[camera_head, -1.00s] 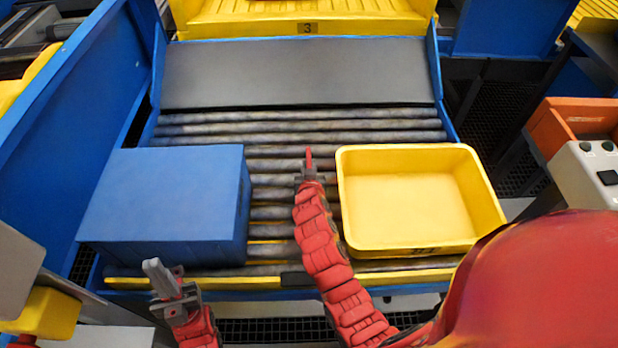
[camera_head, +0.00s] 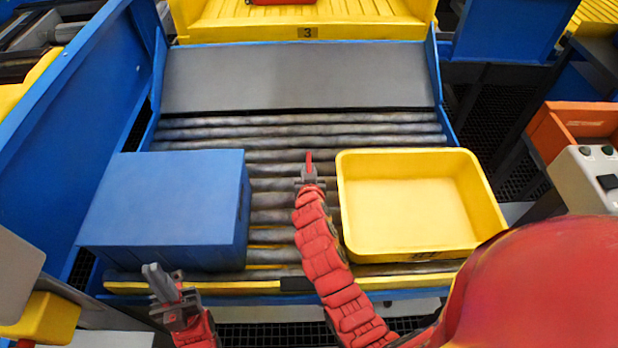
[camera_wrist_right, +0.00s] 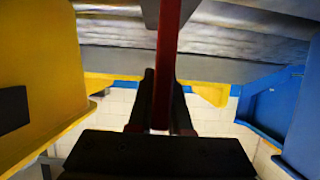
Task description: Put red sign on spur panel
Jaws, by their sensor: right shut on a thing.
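My right gripper (camera_head: 308,182) is shut on the red sign (camera_head: 309,162), which stands upright and looks thin, edge-on, in the head view. It is over the rollers, between the blue box and the yellow tray. In the right wrist view the red sign (camera_wrist_right: 170,55) is a narrow red strip between the dark fingers (camera_wrist_right: 160,100). Its face is hidden. My left gripper (camera_head: 165,284) is low at the left, in front of the blue box; its finger gap is unclear. A grey sloping panel (camera_head: 297,75) lies behind the rollers; I cannot tell whether it is the spur panel.
A closed blue box (camera_head: 160,205) is at left on the rollers (camera_head: 300,130); an open, empty yellow tray (camera_head: 470,165) is at right. Blue side walls (camera_head: 75,120) bound the conveyor. An orange bin (camera_head: 555,125) and a button box (camera_head: 590,175) stand at far right.

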